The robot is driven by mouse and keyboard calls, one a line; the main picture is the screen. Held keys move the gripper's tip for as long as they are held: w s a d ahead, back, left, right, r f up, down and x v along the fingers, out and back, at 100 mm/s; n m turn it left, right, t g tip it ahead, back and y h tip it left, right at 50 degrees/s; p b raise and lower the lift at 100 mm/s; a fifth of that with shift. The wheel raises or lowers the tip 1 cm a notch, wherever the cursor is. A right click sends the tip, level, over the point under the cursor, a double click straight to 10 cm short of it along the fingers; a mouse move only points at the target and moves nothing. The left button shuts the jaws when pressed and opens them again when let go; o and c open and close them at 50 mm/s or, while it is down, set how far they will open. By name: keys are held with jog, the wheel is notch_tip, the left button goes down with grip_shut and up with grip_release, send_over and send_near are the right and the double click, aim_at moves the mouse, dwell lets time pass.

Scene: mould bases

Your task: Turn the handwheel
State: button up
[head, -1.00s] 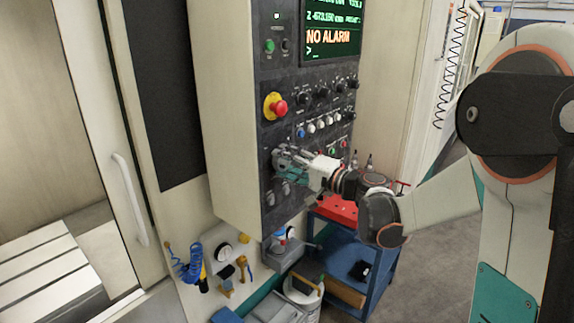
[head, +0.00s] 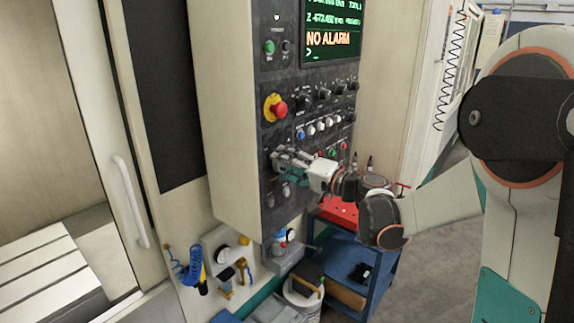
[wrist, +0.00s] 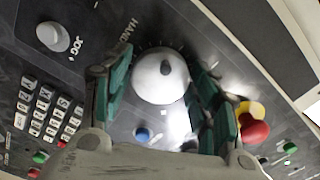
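In the head view my gripper (head: 288,160) is at the lower part of the panel and hides the handwheel.
A red emergency stop button (head: 280,109) on a yellow base sits above my gripper. Small knobs, buttons and a screen (head: 331,30) reading "NO ALARM" are around it. A blue cart (head: 350,262) stands below right.

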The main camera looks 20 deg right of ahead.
jog(key=shift+o, duration=0.4)
jog(key=shift+d, duration=0.1)
jog(key=v, duration=1.2)
dwell(1.1)
